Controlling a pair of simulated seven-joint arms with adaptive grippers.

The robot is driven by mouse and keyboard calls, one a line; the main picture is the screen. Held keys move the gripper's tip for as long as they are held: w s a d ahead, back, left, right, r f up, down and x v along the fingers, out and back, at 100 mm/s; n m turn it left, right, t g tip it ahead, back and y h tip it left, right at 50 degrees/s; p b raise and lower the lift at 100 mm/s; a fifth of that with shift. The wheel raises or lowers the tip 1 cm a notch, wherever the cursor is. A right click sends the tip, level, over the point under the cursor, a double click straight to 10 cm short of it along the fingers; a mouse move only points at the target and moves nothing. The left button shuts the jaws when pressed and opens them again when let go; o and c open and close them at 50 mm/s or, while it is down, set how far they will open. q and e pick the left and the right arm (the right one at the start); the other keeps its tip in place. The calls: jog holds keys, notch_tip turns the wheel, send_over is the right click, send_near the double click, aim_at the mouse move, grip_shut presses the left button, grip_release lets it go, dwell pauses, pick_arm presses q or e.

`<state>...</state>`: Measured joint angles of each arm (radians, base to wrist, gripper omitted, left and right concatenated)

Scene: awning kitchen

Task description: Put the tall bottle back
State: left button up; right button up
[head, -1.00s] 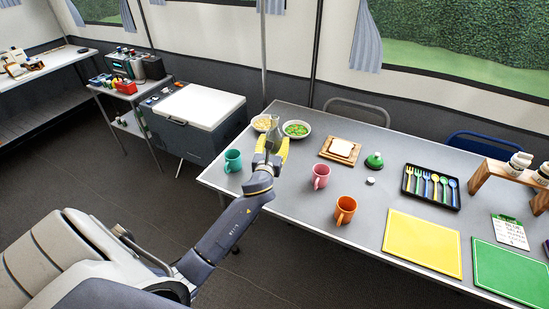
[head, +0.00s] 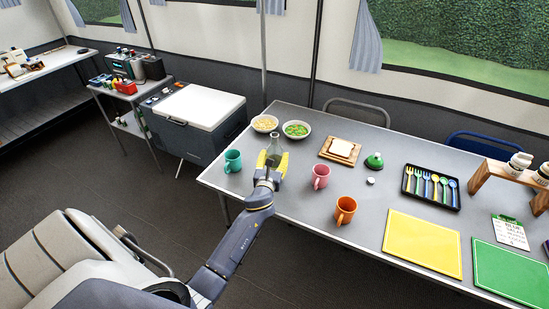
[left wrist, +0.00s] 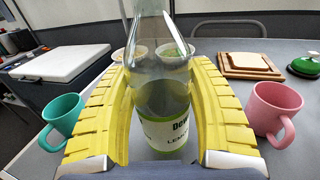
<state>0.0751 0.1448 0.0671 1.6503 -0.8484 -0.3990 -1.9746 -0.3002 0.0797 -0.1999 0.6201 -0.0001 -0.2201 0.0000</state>
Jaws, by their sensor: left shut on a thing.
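The tall bottle (left wrist: 160,80) is clear glass with a white and green label, and it stands upright between the yellow fingers of my left gripper (left wrist: 163,115) in the left wrist view. In the head view the bottle (head: 275,144) shows above the table's left part, with my left gripper (head: 273,165) shut around it from the front. I cannot tell whether its base touches the table. My right gripper is not in view.
A teal mug (head: 233,161) stands left of the bottle and a pink mug (head: 320,176) right of it. Two bowls, one (head: 264,123) of pale food and one (head: 296,130) of greens, stand behind. An orange mug (head: 345,210) and yellow board (head: 423,243) lie farther right.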

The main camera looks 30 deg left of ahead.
pick_arm(q)
jog(key=o, duration=1.3)
jog(key=shift+f, duration=0.1)
jog(key=shift+s, duration=0.2)
jog(key=v, duration=1.1)
jog(key=shift+s+d, duration=0.15)
jog(key=shift+s, duration=0.15)
